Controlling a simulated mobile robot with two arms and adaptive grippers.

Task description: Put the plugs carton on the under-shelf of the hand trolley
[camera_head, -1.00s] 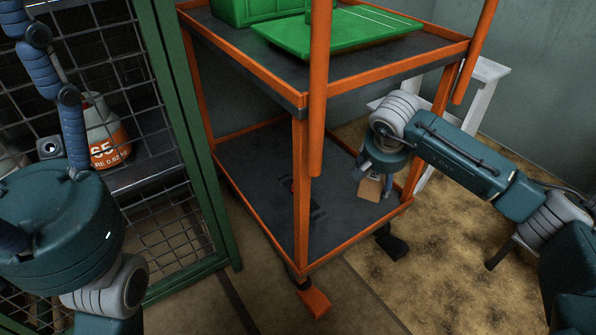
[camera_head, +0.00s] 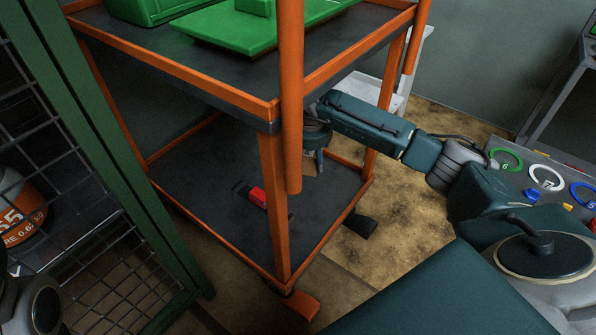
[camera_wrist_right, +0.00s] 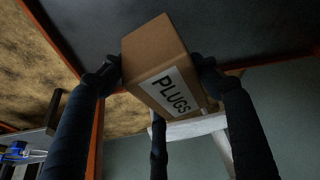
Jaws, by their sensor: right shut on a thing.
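The hand trolley (camera_head: 275,190) has an orange frame and dark shelves. Its under-shelf (camera_head: 195,175) is low, below the top shelf. My right gripper (camera_head: 316,160) reaches in from the right between the two shelves, above the right part of the under-shelf. It is shut on the brown plugs carton (camera_wrist_right: 158,60), which shows its PLUGS label between the fingers in the right wrist view. In the head view the carton is mostly hidden by the gripper and an orange upright. I cannot tell whether it touches the shelf.
A red and black object (camera_head: 257,197) lies on the under-shelf, left of the gripper. A green tray (camera_head: 250,30) is on the top shelf. A green-framed mesh cage (camera_head: 100,150) stands at left. A white stool (camera_head: 385,95) is behind, and a table with coloured rings (camera_head: 545,177) is at right.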

